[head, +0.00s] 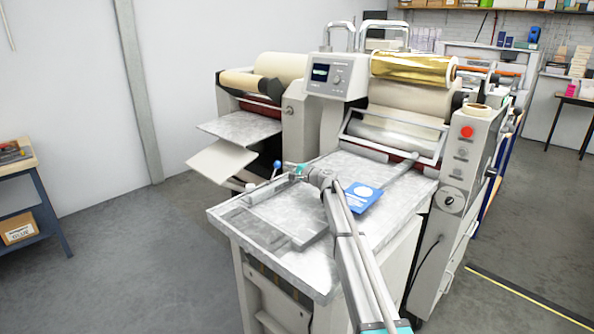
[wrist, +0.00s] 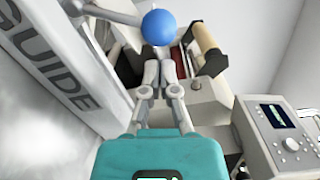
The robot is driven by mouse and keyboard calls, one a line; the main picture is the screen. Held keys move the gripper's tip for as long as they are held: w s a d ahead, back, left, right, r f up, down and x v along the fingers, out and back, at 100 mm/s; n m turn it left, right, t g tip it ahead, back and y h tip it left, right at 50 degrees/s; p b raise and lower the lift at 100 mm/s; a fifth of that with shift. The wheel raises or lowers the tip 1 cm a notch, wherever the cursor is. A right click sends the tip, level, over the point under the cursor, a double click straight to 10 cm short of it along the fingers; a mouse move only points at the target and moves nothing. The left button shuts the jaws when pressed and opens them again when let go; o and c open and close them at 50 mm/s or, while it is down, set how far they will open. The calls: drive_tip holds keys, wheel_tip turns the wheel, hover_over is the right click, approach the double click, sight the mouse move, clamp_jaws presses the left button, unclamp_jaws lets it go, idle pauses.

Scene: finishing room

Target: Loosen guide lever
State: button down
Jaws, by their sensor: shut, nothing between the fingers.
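The guide lever shows in the wrist view as a blue ball knob (wrist: 157,27) on a grey rod (wrist: 108,11) that runs to the upper left. In the head view the blue knob (head: 277,164) stands at the table's far left edge. A pale guide bar (wrist: 55,65) marked GUIDE runs along the left of the wrist view. My gripper (wrist: 159,62) is shut and empty, its fingertips just below the knob in that picture. I cannot tell whether they touch it. In the head view my gripper (head: 287,167) is close to the right of the knob.
The machine's control panel (head: 336,76) and gold roll (head: 413,68) stand behind. A workbench (head: 18,170) is at the far left. Open floor lies left of the machine.

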drive_tip(key=shift+w+a, duration=0.3)
drive_tip(key=shift+a, duration=0.2)
